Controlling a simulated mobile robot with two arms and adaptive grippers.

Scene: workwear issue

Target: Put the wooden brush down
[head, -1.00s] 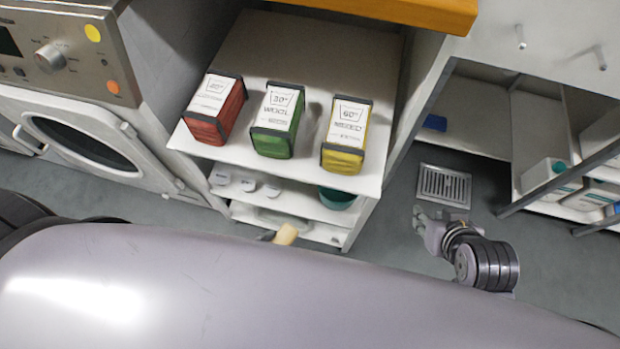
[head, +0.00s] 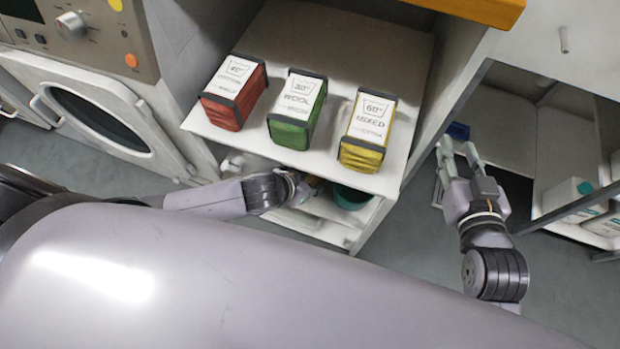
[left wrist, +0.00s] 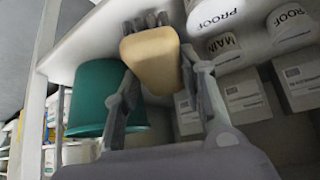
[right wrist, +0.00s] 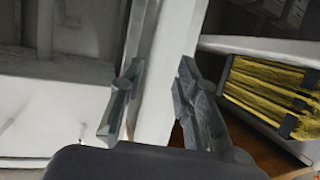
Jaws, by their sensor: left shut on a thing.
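The wooden brush (left wrist: 150,58) is a pale tan block with a rounded end in the left wrist view, held between the fingers of my left gripper (left wrist: 160,78). Grey tufts show at its far end. In the head view my left gripper (head: 303,188) is at the front of the white shelf unit, just below the upper board's front edge; the brush is mostly hidden there. Whether the brush touches a shelf I cannot tell. My right gripper (head: 458,150) is open and empty, to the right of the unit; it also shows in the right wrist view (right wrist: 158,75).
Red (head: 234,95), green (head: 296,110) and yellow (head: 367,132) labelled bundles stand on the upper board (head: 340,60). A teal tub (head: 350,196) sits below, beside my left gripper. White labelled containers (left wrist: 245,95) stand near it. A washing machine (head: 95,105) is at left.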

